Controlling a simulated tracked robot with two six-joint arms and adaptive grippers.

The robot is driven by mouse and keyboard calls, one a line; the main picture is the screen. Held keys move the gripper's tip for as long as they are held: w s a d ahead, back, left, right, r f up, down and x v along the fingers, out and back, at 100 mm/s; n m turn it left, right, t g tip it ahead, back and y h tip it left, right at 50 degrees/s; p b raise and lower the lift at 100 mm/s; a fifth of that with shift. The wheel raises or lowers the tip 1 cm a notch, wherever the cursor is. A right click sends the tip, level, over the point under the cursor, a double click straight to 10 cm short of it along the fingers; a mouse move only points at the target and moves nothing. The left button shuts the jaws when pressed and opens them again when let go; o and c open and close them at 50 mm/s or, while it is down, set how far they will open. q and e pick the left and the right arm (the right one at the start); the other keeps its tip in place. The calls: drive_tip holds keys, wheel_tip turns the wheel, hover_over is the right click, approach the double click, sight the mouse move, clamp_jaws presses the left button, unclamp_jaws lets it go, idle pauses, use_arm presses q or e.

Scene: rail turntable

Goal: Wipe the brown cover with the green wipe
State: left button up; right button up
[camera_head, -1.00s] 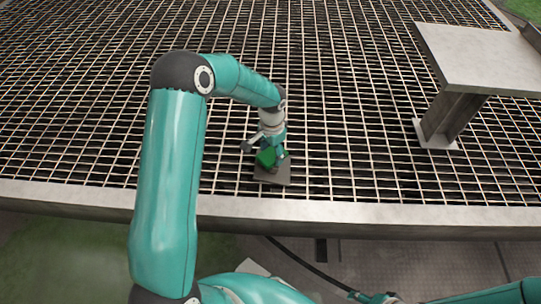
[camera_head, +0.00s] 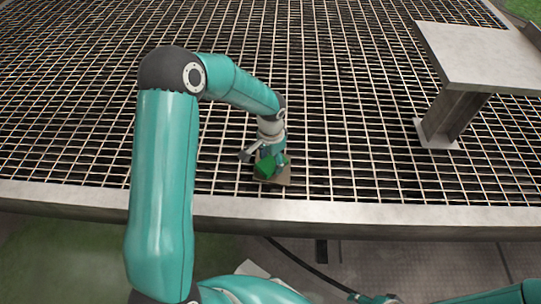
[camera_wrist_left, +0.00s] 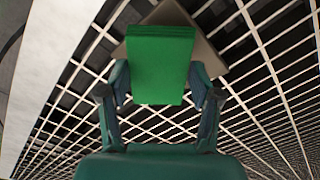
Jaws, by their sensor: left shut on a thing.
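My left gripper (camera_head: 268,164) is shut on the green wipe (camera_head: 264,167), near the grating's front edge. In the left wrist view the wipe (camera_wrist_left: 160,62) is a bright green block between the two fingers of my left gripper (camera_wrist_left: 160,92). The brown cover (camera_head: 284,178) is a small flat grey-brown plate lying on the grating under the wipe. It also shows in the left wrist view (camera_wrist_left: 206,50), behind the wipe and partly hidden by it. I cannot tell whether the wipe touches the cover. My right gripper cannot be made out.
The metal grating (camera_head: 350,120) spreads wide around the cover and is mostly bare. A pale rim (camera_head: 400,215) runs along its front edge. A grey metal stand with a flat top (camera_head: 480,60) rises at the right. A dark cable (camera_head: 305,262) hangs below the rim.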

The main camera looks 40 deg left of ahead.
use_arm(q)
drive_tip(key=shift+w+a+p, duration=0.65)
drive_tip(key=shift+w, duration=0.3)
drive_tip(key=shift+w+a+p, duration=0.2)
drive_tip(key=shift+w+a, duration=0.15)
drive_tip(key=shift+w, duration=0.2)
drive_tip(key=shift+w+a+p, duration=0.15)
drive_tip(key=shift+w+a, duration=0.15)
drive_tip(key=shift+w, duration=0.25)
wheel_tip(320, 180, up, 8)
drive_tip(key=p, duration=0.5)
drive_tip(key=shift+p, duration=0.3)
